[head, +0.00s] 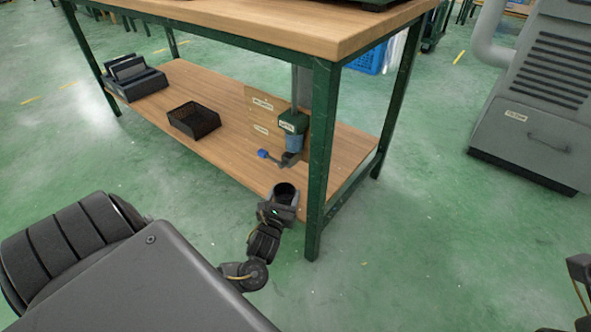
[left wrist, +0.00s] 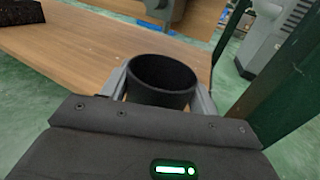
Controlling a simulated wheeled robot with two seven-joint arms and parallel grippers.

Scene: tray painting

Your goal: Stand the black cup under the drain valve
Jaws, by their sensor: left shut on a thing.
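The black cup (head: 285,189) is upright, with its open mouth facing up. My left gripper (head: 284,197) is shut around it at the near edge of the lower shelf. The left wrist view shows the cup (left wrist: 162,82) between the two grey fingers, its inside dark and its base hidden. The drain valve (head: 290,158) hangs below a green labelled housing and a blue section, with a blue handle (head: 263,154) pointing left. In the head view the cup is nearer to me and lower than the valve, apart from it.
The lower wooden shelf (head: 225,142) holds a black mesh tray (head: 194,121) and a dark rack (head: 135,80) farther left. A green table leg (head: 322,150) stands just right of my left gripper. The wooden tabletop (head: 300,22) is overhead. A grey machine stands at right.

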